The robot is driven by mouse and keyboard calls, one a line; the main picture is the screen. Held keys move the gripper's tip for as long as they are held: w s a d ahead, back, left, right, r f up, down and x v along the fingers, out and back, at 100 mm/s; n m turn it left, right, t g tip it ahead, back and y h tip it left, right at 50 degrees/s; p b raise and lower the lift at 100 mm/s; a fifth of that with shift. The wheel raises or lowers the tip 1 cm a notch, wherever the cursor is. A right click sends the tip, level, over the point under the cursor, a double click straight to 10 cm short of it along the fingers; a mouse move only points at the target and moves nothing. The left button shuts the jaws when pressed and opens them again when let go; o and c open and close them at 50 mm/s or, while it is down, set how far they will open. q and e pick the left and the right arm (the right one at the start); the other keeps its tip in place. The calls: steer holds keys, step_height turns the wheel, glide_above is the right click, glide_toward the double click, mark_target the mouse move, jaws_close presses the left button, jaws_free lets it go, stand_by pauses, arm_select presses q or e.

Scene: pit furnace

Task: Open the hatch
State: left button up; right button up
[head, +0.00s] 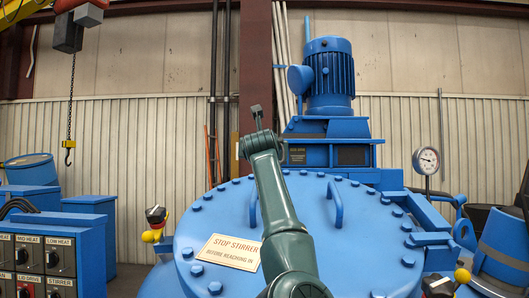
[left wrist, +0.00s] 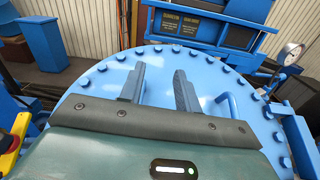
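The hatch is a large round blue lid (head: 370,235) with bolts around its rim; it lies shut. It fills much of the left wrist view (left wrist: 255,155). Two curved blue handles stand on it: a left one (head: 251,203) and a right one (head: 336,203), the latter likely the one in the left wrist view (left wrist: 229,106). My left gripper (head: 255,112) is raised over the lid, seen mostly from behind. In the left wrist view its two fingers (left wrist: 159,88) are apart, with only blue surface between them. My right gripper is out of view.
A blue motor (head: 329,75) on a housing stands behind the lid, with a gauge (head: 428,158) at right. A warning sign (head: 230,251) lies on the lid. Yellow-knobbed fittings (head: 154,225) flank it. Control boxes (head: 45,255) stand left; a chain hook (head: 69,147) hangs there.

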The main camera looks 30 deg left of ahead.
arm_select(q)
steer(key=shift+o, duration=0.5)
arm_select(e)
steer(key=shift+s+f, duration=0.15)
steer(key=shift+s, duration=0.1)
